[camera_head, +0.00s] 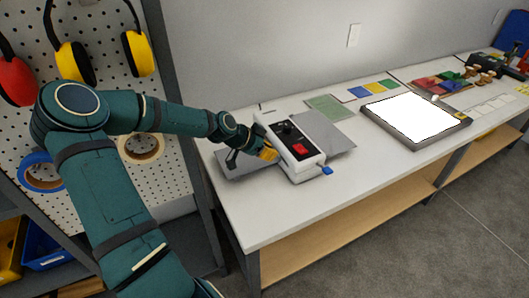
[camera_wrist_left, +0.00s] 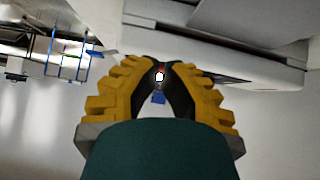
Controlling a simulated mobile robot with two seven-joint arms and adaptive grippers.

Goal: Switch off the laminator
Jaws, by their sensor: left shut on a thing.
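The laminator (camera_head: 284,135) is a white box with a dark top panel on the white bench. A red switch (camera_head: 300,149) and a black knob (camera_head: 286,128) show on its top. My left gripper (camera_head: 268,153) is low at the left side of the laminator, above its grey tray (camera_head: 238,172). In the left wrist view, its yellow-padded fingers (camera_wrist_left: 160,75) come together at the tips on a small thing that I cannot make out. A pale body, likely the laminator (camera_wrist_left: 225,52), lies beyond the fingertips. Whether the fingers touch it is unclear. My right gripper is not in view.
A blue tab (camera_head: 327,170) sits by the laminator's front corner. A green sheet (camera_head: 325,107) lies behind it. A lit white panel (camera_head: 412,118) and coloured pieces are farther right. A pegboard (camera_head: 115,85) with ear defenders stands at left. The bench front (camera_head: 310,205) is clear.

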